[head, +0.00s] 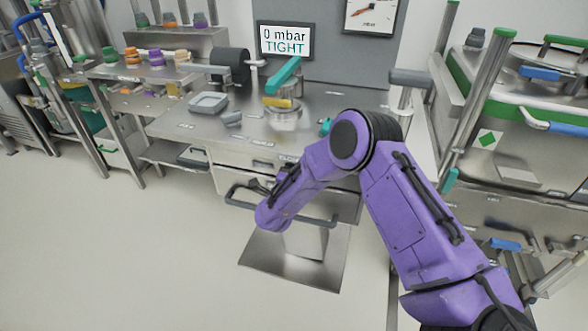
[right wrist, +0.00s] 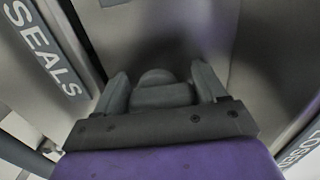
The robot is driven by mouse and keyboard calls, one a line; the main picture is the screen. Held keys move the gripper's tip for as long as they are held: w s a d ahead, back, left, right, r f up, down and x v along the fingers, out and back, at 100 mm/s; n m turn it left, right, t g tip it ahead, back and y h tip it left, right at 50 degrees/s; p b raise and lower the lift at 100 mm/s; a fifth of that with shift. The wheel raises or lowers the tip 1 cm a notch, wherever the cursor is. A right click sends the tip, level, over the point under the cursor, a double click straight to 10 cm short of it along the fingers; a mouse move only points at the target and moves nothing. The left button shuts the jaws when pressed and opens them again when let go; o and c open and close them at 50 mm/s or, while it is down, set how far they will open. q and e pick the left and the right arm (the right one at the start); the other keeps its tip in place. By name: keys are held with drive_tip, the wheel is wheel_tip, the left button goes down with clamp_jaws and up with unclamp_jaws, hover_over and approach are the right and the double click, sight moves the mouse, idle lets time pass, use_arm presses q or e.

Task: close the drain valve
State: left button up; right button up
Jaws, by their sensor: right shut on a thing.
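My right gripper (right wrist: 161,88) shows in the right wrist view, its two grey fingers closed around a dark grey rounded knob (right wrist: 158,78). The knob may be the drain valve's handle, but its full shape is hidden. A label reading SEALS (right wrist: 45,45) is on the left and a partly cut-off label ending in OSED (right wrist: 302,148) is at the lower right. In the head view my purple right arm reaches down in front of the steel bench, and its wrist hides the fingers and the knob. My left gripper is not in view.
The bench (head: 215,129) carries a grey tray (head: 208,103) and a round fixture (head: 284,112) under a teal lever (head: 284,75). The display (head: 286,42) reads 0 mbar TIGHT. A dark handle bar (head: 240,206) crosses the drawer front. Open floor lies at left.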

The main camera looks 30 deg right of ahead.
drive_tip(key=shift+d, duration=0.1)
drive_tip(key=o, duration=1)
drive_tip(key=shift+c, duration=0.2)
drive_tip(key=shift+s+a, duration=0.1)
drive_tip(key=shift+a, duration=0.15)
drive_tip(key=v, duration=1)
drive_tip(key=shift+b, duration=0.35)
drive_tip(key=shift+s, duration=0.1)
